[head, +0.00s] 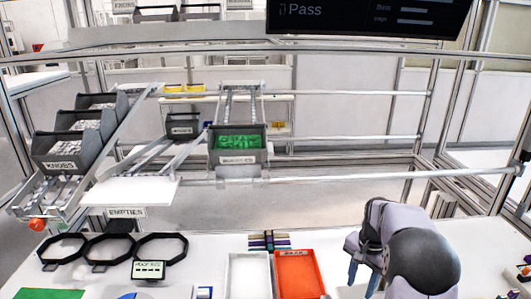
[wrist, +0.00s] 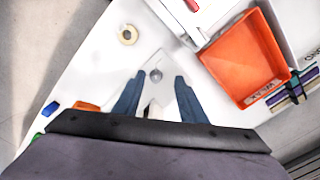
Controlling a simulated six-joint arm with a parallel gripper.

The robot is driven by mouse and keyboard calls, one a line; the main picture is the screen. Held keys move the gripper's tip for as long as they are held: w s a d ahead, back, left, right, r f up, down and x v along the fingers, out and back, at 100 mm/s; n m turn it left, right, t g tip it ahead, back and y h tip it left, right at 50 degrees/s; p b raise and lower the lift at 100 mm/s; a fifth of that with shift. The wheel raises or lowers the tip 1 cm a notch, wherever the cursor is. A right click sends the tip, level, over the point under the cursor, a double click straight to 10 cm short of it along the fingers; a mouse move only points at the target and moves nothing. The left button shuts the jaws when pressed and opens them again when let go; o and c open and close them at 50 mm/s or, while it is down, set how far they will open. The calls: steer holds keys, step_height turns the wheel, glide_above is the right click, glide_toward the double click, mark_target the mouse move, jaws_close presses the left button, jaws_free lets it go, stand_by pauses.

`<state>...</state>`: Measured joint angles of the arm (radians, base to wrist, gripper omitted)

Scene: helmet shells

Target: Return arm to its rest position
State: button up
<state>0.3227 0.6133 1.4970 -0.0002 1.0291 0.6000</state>
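My gripper (wrist: 157,95) shows in the wrist view with its two blue fingers spread apart over the white table (wrist: 95,75). No object shows held between them; a small round grey spot on the table lies beyond the fingertips. In the head view my gripper (head: 363,280) is at the lower right, with its fingers pointing down beside the orange tray (head: 300,274). The fingertips run close to the bottom edge of that view. No helmet shell can be clearly made out.
The orange tray also shows right of the fingers in the wrist view (wrist: 243,58). A beige ring (wrist: 128,35) lies upper left. In the head view, a white tray (head: 248,274) and black octagonal frames (head: 162,248) stand left. Bins labelled knobs (head: 62,150) sit on a rack behind.

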steer(key=s+a+r+n+p, duration=0.5)
steer(key=s+a+r+p, duration=0.3)
steer(key=s+a+r, duration=0.25)
steer(key=s+a+r+n+p, duration=0.2)
steer(key=s+n+p, duration=0.1)
steer(key=s, duration=0.4)
steer(key=s+a+r+n+p, duration=0.3)
steer(key=s, duration=0.3)
step_height(320, 180, down, 57)
steer(key=b, duration=5.6)
steer(key=shift+d+r, duration=0.15)
steer(key=shift+r, duration=0.05)
